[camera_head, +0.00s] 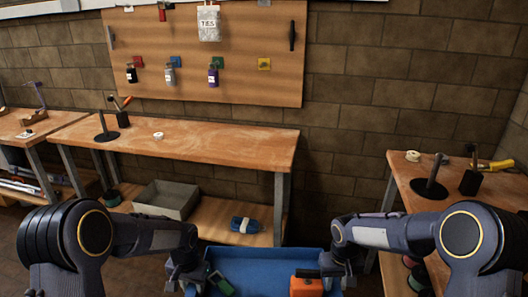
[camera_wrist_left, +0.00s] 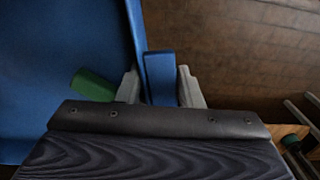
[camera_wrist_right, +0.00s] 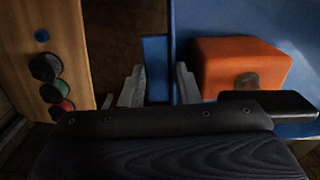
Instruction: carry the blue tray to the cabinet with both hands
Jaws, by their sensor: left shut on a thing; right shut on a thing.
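The blue tray (camera_head: 262,262) is at the bottom middle of the head view, between my two grippers. My left gripper (camera_head: 187,275) is shut on the tray's left side; in the left wrist view its fingers (camera_wrist_left: 160,88) hold a blue tab on the rim. My right gripper (camera_head: 335,272) is shut on the right side; in the right wrist view its fingers (camera_wrist_right: 157,86) hold a blue tab. An orange block-shaped item (camera_head: 306,287) with a dark part and a green item (camera_head: 221,284) lie in the tray. The tray's near edge is cut off. I cannot identify the cabinet.
A wooden workbench (camera_head: 190,140) stands ahead, with a grey bin (camera_head: 167,199) and a blue item (camera_head: 245,225) on its lower shelf. Another bench (camera_head: 408,172) stands at the right. A pegboard (camera_head: 205,80) hangs on the brick wall. Floor shows between the benches.

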